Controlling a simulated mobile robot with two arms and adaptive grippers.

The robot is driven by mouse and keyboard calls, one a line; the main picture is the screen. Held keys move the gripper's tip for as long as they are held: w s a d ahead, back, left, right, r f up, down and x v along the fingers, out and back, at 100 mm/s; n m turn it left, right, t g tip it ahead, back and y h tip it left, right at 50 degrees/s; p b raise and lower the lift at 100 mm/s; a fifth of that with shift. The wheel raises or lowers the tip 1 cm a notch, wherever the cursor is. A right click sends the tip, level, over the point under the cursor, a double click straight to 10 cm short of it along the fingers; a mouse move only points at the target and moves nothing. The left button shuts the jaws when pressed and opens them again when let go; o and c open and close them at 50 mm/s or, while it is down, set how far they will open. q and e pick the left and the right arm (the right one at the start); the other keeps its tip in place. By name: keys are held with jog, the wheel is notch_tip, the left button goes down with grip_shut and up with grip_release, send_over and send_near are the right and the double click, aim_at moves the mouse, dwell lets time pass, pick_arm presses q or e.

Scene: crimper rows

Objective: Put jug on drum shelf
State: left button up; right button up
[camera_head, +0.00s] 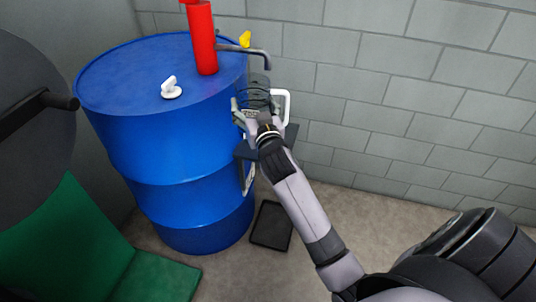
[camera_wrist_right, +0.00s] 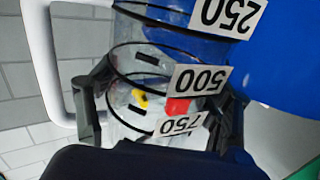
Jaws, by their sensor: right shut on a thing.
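The jug (camera_head: 257,97) is clear, with dark rings and a white handle on its right side. In the right wrist view the jug (camera_wrist_right: 135,65) shows labels 250, 500 and 750. My right gripper (camera_head: 252,118) is shut around its body. The jug is beside the drum's upper right side, just below the bent spout. The dark drum shelf (camera_head: 291,135) shows partly behind my gripper and wrist, with a white bracket below. I cannot tell whether the jug touches the shelf. My left gripper is not in view.
The blue drum (camera_head: 165,130) carries a red pump (camera_head: 203,40), its spout (camera_head: 258,52) with a yellow part (camera_head: 245,39), and a white cap (camera_head: 170,88). A dark flat mat (camera_head: 271,226) lies on the floor. A block wall (camera_head: 400,85) stands behind. A green object (camera_head: 80,245) is at left.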

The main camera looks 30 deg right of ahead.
jog(key=w+d+f+m+h+b, duration=0.1)
jog(key=w+d+f+h+b, duration=0.1)
jog(key=w+d+f+b, duration=0.3)
jog(key=w+d+r+m+g+h, duration=0.1)
jog(key=w+d+r, duration=0.1)
jog(key=d, duration=0.2)
pick_arm(q)
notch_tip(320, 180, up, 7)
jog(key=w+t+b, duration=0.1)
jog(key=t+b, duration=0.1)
jog(key=b, duration=0.1)
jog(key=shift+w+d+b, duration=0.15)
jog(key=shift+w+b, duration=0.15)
jog(key=shift+b, duration=0.1)
pick_arm(e)
notch_tip(320, 180, down, 9)
jog(key=shift+w+d, duration=0.2)
jog(key=shift+f, duration=0.1)
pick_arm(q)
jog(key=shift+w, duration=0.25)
pick_arm(e)
jog(key=o, duration=1.3)
